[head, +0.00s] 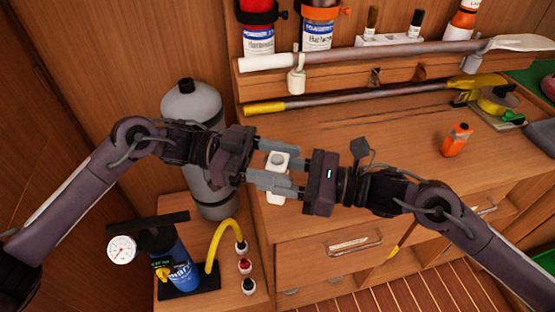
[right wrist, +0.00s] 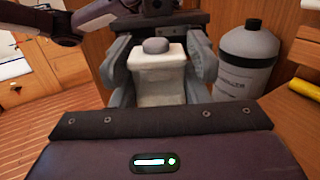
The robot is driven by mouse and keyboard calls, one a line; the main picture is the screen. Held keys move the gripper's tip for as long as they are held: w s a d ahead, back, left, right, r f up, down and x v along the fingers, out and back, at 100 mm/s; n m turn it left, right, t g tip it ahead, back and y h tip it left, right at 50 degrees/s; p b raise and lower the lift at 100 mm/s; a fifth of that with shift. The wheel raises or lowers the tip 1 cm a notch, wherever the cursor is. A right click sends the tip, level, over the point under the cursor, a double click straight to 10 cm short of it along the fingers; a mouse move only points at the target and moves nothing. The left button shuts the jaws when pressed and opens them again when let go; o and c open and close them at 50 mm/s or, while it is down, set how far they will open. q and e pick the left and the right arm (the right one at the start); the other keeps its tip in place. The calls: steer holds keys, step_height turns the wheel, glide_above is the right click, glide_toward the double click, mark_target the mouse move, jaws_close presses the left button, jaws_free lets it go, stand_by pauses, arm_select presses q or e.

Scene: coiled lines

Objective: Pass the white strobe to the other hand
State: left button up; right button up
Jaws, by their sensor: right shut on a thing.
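The white strobe (head: 277,163) is a small white block with a grey rounded cap. It is held in the air between my two grippers, which face each other in front of the cabinet. My right gripper (head: 284,174) is shut on it from the right. The right wrist view shows the strobe (right wrist: 160,78) upright between grey fingers. My left gripper (head: 265,162) reaches in from the left, its fingers on either side of the strobe and overlapping the right fingers. Whether the left fingers press on it is hidden.
A grey cylinder (head: 192,104) stands behind my left arm. A blue pump (head: 170,262) with gauge and yellow hose is below left. The wooden worktop (head: 360,130) behind is mostly clear, with an orange bottle (head: 457,140) on its right. Long poles (head: 385,50) lie along the back.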

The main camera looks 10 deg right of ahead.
arm_select(q)
steer(key=c, duration=0.7)
arm_select(e)
steer(key=o, duration=1.1)
